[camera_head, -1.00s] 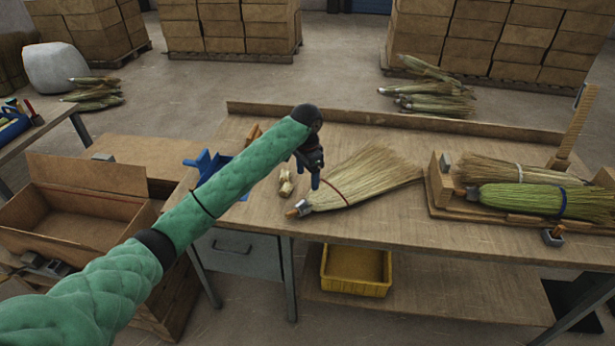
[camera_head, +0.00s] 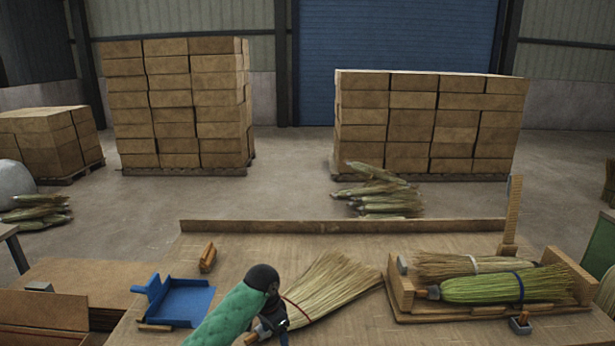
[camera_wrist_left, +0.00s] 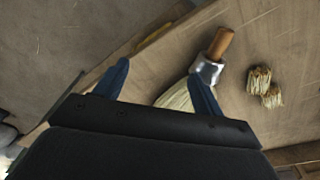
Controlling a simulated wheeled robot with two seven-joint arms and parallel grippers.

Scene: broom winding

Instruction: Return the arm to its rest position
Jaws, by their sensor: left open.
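My left arm comes in from the bottom in its green sleeve. My left gripper (camera_head: 272,328) is over the near side of the bench, above the neck of a straw broom head (camera_head: 328,288). In the left wrist view the two blue fingers of this gripper (camera_wrist_left: 161,82) stand wide apart with nothing held. The broom head's metal collar (camera_wrist_left: 207,70) and wooden stub (camera_wrist_left: 221,43) lie beyond the right finger, and part of its straw shows between the fingers. My right gripper is not in view.
A blue dustpan (camera_head: 180,302) and a wooden block (camera_head: 208,257) lie at the bench's left. A wooden rack (camera_head: 400,292) holds a tan broom (camera_head: 450,265) and a green broom (camera_head: 470,290) at right. Two small straw bundles (camera_wrist_left: 264,86) lie near the stub.

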